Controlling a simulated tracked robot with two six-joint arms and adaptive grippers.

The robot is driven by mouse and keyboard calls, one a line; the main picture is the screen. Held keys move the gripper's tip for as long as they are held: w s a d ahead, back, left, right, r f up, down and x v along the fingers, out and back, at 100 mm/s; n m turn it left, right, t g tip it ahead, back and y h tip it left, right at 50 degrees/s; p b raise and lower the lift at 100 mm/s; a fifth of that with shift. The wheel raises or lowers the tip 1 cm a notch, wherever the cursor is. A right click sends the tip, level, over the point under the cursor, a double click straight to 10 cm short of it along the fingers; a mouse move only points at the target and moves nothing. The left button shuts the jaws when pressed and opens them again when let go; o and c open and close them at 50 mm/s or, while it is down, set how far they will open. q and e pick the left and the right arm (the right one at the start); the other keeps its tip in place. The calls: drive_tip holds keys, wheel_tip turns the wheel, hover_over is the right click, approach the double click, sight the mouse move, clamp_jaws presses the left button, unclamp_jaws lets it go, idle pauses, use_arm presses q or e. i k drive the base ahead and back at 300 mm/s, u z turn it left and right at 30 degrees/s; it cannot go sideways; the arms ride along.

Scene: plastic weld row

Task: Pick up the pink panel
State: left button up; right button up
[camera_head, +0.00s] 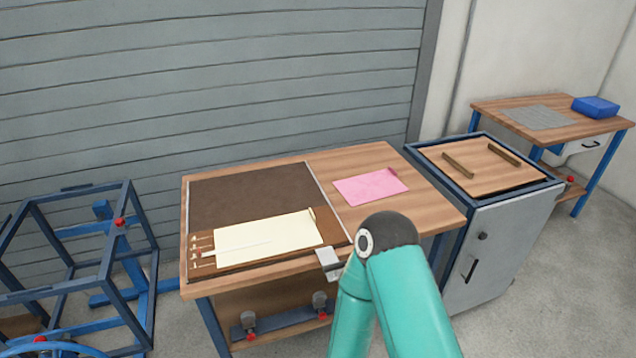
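The pink panel (370,187) is a thin flat sheet. It lies on the right part of the wooden workbench top (420,205), to the right of a dark brown mat (245,195). Nothing touches it from above. A teal arm of mine with a dark elbow joint rises from the bottom, in front of the bench's front edge and nearer to me than the panel. My other arm does not show.
A cream sheet (265,238) lies on the bench's left front, with several small rods beside it. A grey cabinet (500,240) with two wooden strips on top stands to the right. A farther table (560,130) bears a blue box (596,107). A blue frame (120,240) stands left.

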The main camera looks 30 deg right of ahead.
sight(362, 189)
drive_tip(key=z, duration=0.25)
drive_tip(key=i, duration=0.2)
drive_tip(key=u, duration=2.15)
drive_tip(key=k, duration=3)
drive_tip(key=z, duration=1.35)
drive_tip(key=i, duration=1)
drive_tip(key=z, duration=0.1)
